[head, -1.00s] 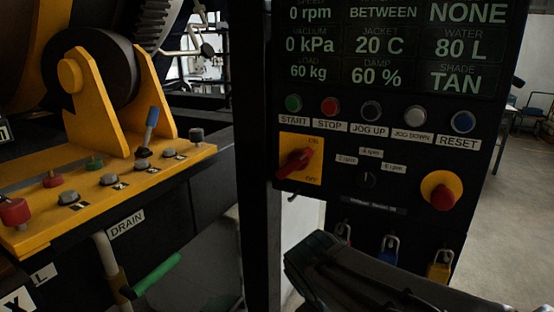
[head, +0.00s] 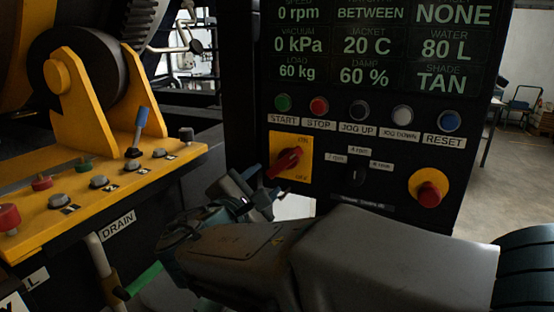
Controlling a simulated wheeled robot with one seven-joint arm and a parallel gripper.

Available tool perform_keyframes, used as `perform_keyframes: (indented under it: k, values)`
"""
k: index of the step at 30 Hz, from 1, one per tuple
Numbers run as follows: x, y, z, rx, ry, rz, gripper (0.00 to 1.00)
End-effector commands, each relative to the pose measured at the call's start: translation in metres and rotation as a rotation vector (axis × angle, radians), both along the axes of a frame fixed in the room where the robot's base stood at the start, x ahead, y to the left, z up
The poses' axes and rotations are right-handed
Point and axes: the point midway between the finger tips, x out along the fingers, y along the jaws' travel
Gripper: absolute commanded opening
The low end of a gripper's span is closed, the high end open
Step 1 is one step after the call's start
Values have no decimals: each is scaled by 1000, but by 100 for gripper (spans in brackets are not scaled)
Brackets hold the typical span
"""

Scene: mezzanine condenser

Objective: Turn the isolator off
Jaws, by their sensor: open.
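The isolator is a red rotary handle (head: 286,162) on a yellow square plate (head: 305,160) at the lower left of the black control panel. The plate has a mark at its top that reads like ON and one at its bottom that reads like OFF. The handle lies tilted, its upper end to the right. My gripper (head: 262,190) is open and empty, just below and left of the handle. I cannot tell whether a fingertip touches the handle. My arm hides the panel's lower part.
A row of buttons from START (head: 283,102) to RESET (head: 448,121) sits above the isolator. A red stop knob (head: 429,194) is at the right on a yellow disc. A yellow shelf (head: 120,178) with a blue-handled lever (head: 141,124) stands at the left. Open floor shows at the right.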

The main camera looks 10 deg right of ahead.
Motion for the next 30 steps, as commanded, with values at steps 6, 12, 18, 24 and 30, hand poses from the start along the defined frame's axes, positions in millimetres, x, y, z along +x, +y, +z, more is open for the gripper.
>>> perform_keyframes:
  k: [6,12,18,24,30]
  values:
    - [36,-28,1,2,3,-6,44]
    - [70,-53,2,2,3,-6,44]
    - [92,-68,1,3,2,-4,44]
    - [99,-73,0,4,2,-2,44]
    - [99,-73,-1,4,2,-2,44]
